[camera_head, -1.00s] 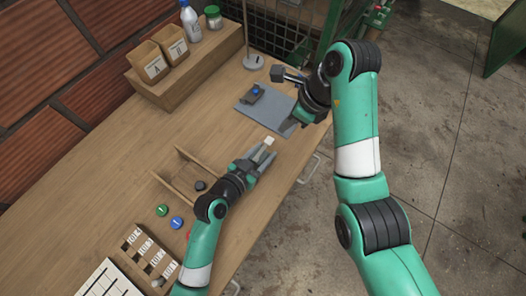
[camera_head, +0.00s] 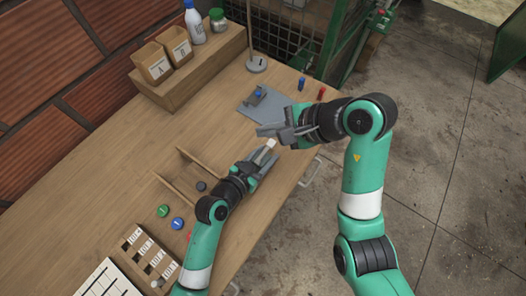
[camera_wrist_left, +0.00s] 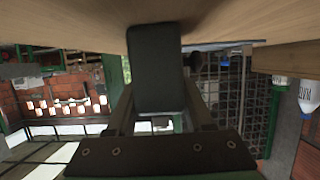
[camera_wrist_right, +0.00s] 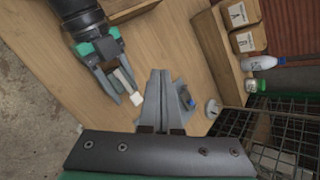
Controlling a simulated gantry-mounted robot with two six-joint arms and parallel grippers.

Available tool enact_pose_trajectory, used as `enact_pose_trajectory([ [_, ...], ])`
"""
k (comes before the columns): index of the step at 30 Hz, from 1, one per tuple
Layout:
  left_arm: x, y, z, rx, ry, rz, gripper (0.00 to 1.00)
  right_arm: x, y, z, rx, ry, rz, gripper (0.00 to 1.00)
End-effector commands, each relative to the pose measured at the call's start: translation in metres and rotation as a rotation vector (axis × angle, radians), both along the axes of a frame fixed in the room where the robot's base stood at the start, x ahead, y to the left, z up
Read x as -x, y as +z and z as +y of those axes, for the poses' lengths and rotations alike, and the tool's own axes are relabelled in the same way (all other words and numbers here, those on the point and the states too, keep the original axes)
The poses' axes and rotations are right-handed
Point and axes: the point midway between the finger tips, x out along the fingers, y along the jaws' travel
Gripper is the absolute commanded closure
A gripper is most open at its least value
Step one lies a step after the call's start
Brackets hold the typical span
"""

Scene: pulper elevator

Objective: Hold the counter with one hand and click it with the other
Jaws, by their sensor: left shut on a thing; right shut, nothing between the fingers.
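The counter (camera_head: 271,143) is a small pale block with a white end. My left gripper (camera_head: 262,163) is shut on it above the table's front part. In the right wrist view the counter (camera_wrist_right: 124,80) sits between the left gripper's fingers (camera_wrist_right: 119,85). In the left wrist view a dark slab fills the middle, and I cannot tell which part it is. My right gripper (camera_head: 262,131) is shut and empty, with its tips just beyond the counter in the head view. In the right wrist view its closed fingers (camera_wrist_right: 160,78) appear right of the counter, apart from it.
A grey mat (camera_head: 246,108) with a small dark-and-blue item (camera_head: 258,93) lies behind my right gripper. A wooden divider (camera_head: 203,160), a green disc (camera_head: 163,211) and a blue disc (camera_head: 177,224) are at left. A shelf (camera_head: 222,48) holds labelled bins and bottles.

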Motion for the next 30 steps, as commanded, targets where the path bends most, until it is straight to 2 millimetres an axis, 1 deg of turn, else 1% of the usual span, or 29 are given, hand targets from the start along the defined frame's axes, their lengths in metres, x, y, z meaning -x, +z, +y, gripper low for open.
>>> enact_pose_trajectory([
  [2,0.0,0.0,0.0,-0.001,0.0,0.001,1.0,0.0,-0.003,-0.001,0.002,-0.003,0.006,1.0],
  [10,0.0,0.0,0.0,-0.001,0.0,0.001,1.0,0.0,-0.003,-0.002,0.003,-0.006,0.007,1.0],
  [14,0.0,0.0,0.0,-0.001,0.0,0.001,1.0,-0.001,-0.009,-0.002,0.003,-0.006,0.009,1.0],
  [17,0.0,0.0,0.0,-0.001,0.0,0.001,1.0,0.0,-0.019,-0.002,0.003,-0.006,0.011,1.0],
  [27,0.0,0.0,0.0,-0.001,0.0,0.001,1.0,-0.002,-0.068,-0.003,0.003,-0.007,0.012,1.0],
  [30,0.0,0.0,0.0,-0.001,0.0,0.001,1.0,-0.003,-0.079,-0.004,0.003,-0.006,0.01,1.0],
])
